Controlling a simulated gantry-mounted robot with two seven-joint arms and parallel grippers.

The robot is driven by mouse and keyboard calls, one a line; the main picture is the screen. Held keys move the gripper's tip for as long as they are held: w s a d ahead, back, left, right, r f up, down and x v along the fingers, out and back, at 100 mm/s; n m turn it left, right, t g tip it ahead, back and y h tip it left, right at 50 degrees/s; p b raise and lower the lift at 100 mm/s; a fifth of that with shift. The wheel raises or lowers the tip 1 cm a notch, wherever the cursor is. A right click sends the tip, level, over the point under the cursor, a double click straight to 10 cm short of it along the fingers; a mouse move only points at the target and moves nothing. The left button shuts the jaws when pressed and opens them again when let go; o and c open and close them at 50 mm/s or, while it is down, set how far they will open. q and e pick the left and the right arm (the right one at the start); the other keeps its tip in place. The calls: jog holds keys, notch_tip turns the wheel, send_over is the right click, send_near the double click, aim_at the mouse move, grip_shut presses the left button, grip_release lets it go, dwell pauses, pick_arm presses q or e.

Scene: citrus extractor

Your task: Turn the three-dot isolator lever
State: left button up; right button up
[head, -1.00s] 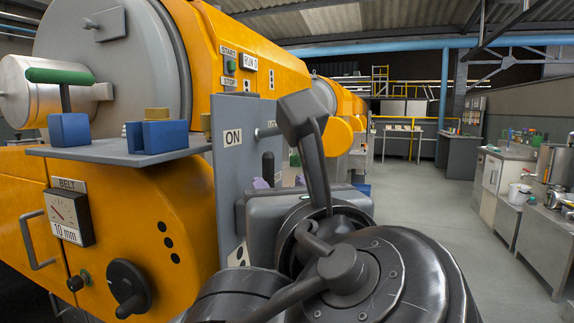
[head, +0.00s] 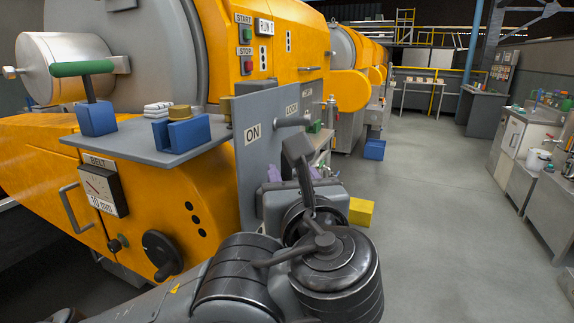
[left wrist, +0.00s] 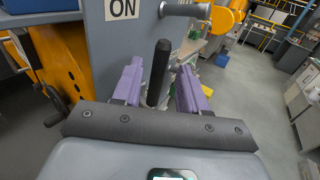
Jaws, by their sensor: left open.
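The isolator panel (head: 263,165) is a grey upright plate on the orange machine, with ON and LOCK labels and a grey peg (head: 293,122) sticking out. In the left wrist view, a black upright lever handle (left wrist: 158,75) stands in front of this panel. My left gripper (left wrist: 159,92) is open, with one purple finger on each side of the handle; I cannot tell whether either touches it. In the head view my left gripper (head: 274,174) is mostly hidden behind my wrist, and the handle is not clear there. Three black dots (head: 195,219) mark the machine's orange side.
Left of the panel, a grey shelf (head: 140,142) carries blue blocks (head: 97,118). Below are a belt gauge (head: 104,191) and a black rotary knob (head: 162,255). A yellow box (head: 361,211) lies beyond my wrist. The floor to the right is clear.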

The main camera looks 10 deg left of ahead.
aim_at(287, 169)
pick_arm(q)
jog(key=shift+b+x, duration=0.5)
jog(key=shift+x, duration=1.4)
jog(key=shift+c, duration=0.4)
grip_shut()
